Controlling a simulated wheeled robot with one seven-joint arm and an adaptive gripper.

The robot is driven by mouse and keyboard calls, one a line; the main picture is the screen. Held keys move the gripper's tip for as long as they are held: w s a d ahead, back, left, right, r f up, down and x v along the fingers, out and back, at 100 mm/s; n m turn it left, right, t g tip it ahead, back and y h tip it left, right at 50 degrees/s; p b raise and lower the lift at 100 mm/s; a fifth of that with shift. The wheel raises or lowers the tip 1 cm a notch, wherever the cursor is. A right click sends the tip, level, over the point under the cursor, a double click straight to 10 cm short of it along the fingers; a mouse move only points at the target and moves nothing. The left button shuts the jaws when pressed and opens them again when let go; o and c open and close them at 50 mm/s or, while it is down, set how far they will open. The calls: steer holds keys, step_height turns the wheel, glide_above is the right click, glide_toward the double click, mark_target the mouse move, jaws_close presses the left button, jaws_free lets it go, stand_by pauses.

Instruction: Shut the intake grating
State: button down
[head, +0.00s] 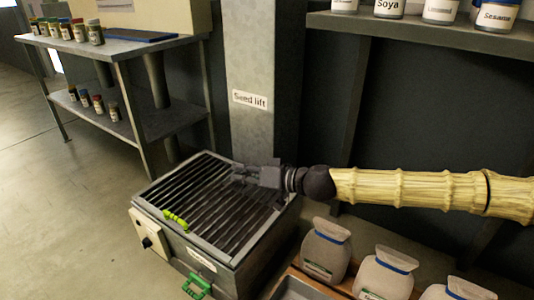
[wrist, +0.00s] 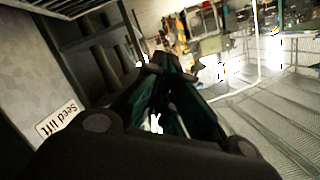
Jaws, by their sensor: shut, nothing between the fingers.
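The intake grating (head: 205,205), dark parallel bars in a grey metal frame, covers the top of the box at the foot of the seed lift column. A yellow-green grip (head: 175,219) shows at its front left. I cannot tell whether the grating is fully shut. My gripper (head: 236,174) reaches in from the right, above or close to the grating's far part. It is shut and empty. Whether it touches the bars is unclear. In the wrist view the dark fingers (wrist: 168,70) come together and the grating is not clearly seen.
The seed lift column (head: 262,70) stands behind the box. A green handle (head: 197,287) and a control box with a knob (head: 148,240) are on the box's sides. Pale sacks (head: 325,250) stand at the right front. A shelf table (head: 125,47) with jars stands at left; floor there is clear.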

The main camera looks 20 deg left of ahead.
mark_target(227, 251)
steer(key=s+a+f+n+b, duration=0.1)
steer(key=s+f, duration=0.2)
steer(key=f, duration=0.3)
steer(key=s+f+n+t+b, duration=0.1)
steer(key=s+f+n, duration=0.1)
steer(key=f, duration=0.5)
steer(key=s+a+f+n+t+h+b, duration=0.1)
steer(key=s+f+n, duration=0.1)
steer(key=f, duration=0.5)
steer(key=shift+s+a, duration=0.3)
steer(key=shift+s, duration=0.5)
steer(key=shift+s+f+n, duration=0.1)
steer(key=shift+f+n, duration=0.3)
steer(key=shift+f, duration=0.35)
steer(key=shift+d+f, duration=0.1)
steer(key=shift+f, duration=0.1)
steer(key=shift+r, duration=0.1)
step_height(227, 251, up, 5)
steer(key=p, duration=0.3)
steer(key=p+v, duration=0.4)
steer(key=v, duration=0.5)
steer(key=shift+s+d, duration=0.2)
steer(key=shift+d, duration=0.15)
steer(key=shift+d, duration=0.1)
